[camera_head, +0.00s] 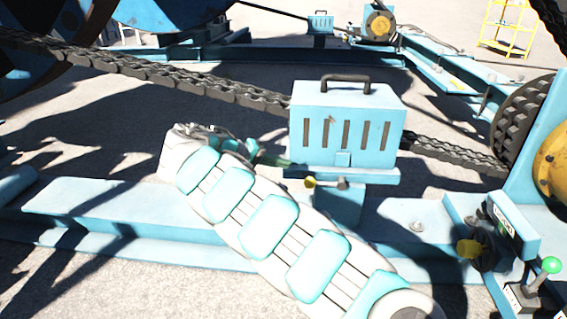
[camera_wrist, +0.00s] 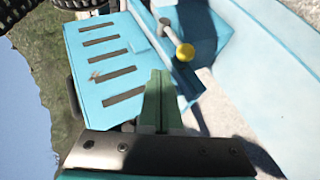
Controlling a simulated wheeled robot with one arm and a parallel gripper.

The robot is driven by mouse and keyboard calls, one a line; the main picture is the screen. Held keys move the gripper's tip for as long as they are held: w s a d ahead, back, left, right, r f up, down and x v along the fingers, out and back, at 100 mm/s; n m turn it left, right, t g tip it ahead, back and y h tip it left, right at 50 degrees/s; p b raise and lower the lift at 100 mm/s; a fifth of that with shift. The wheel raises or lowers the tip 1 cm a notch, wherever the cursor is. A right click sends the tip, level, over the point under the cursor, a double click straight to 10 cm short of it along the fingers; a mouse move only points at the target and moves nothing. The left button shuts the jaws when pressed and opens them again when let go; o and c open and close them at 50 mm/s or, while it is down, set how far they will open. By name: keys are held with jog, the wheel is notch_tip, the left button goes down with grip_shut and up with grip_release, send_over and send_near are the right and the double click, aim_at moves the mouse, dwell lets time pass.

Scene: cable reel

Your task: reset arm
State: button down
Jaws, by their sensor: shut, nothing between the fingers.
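My gripper (camera_wrist: 160,85) is shut and empty, its green fingers together in the wrist view. In the head view my gripper (camera_head: 278,161) points right, close to the lower left of a light blue slotted box (camera_head: 345,130) with a black top handle. The box also shows in the wrist view (camera_wrist: 105,70), turned on its side, beyond the fingertips. I cannot tell whether the fingertips touch it. A yellow knob (camera_head: 310,182) on a short rod sits below the box; it also shows in the wrist view (camera_wrist: 185,52), right of the fingertips.
A heavy chain (camera_head: 190,80) runs past the box to a toothed wheel (camera_head: 520,115) at right. A blue beam (camera_head: 100,205) lies below my arm. A control panel with a green-topped lever (camera_head: 550,265) stands at lower right. Yellow steps (camera_head: 508,25) are far back.

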jog(key=s+d+r+m+g+p, duration=0.1)
jog(key=s+d+r+g, duration=0.2)
jog(key=d, duration=0.5)
jog(key=s+d+r+m+g+p, duration=0.1)
jog(key=s+d+r, duration=0.3)
jog(key=d, duration=0.3)
jog(key=s+d+r+m+g+p, duration=0.1)
jog(key=s+d+r+m, duration=0.2)
jog(key=d, duration=0.5)
jog(key=s+d+r+g+y+p, duration=0.1)
jog(key=s+d, duration=0.3)
jog(key=s, duration=0.2)
jog(key=s+d+g+y+p, duration=0.1)
jog(key=s+d+g+y, duration=0.1)
jog(key=s+d, duration=0.35)
jog(key=s+a+f+y+p, duration=0.2)
jog(key=s+a+f+y, duration=0.1)
jog(key=s, duration=1)
jog(key=s+a+f+n+y+p, duration=0.1)
jog(key=s+a+f+y, duration=0.3)
jog(key=s, duration=1)
jog(key=a+f+p, duration=0.1)
jog(key=a, duration=0.2)
jog(key=shift+g, duration=0.4)
